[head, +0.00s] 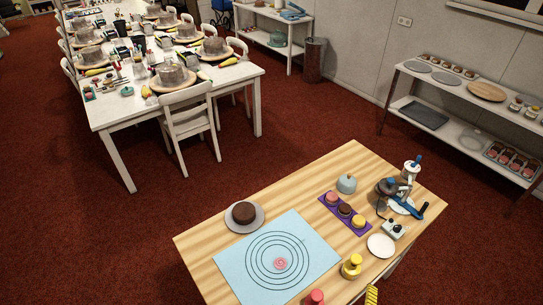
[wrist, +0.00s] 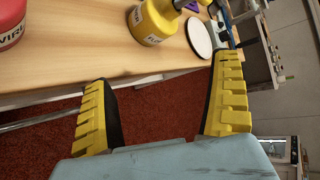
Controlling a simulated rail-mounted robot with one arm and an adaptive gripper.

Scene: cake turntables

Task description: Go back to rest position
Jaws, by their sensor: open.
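My gripper (wrist: 164,72) is open in the wrist view. Its two yellow ribbed fingers are wide apart with nothing between them, beside the edge of the wooden table. In the head view a yellow finger of my gripper (head: 372,295) shows at the bottom edge, off the table's front side. The wooden table (head: 205,250) holds a light blue mat (head: 232,268) with concentric rings and a small pink round piece (head: 280,263) at their middle. The yellow bottle (head: 351,267) stands near the table edge, apart from my gripper; it also shows in the wrist view (wrist: 152,22).
A red bottle (head: 316,297), white plate (head: 381,245), purple tray (head: 325,201) with three small cakes, blue-handled device (head: 408,185) and chocolate cake (head: 243,212) stand on the table. A white shelf (head: 460,115) is at right, a long set table (head: 125,115) behind. Red carpet lies open between.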

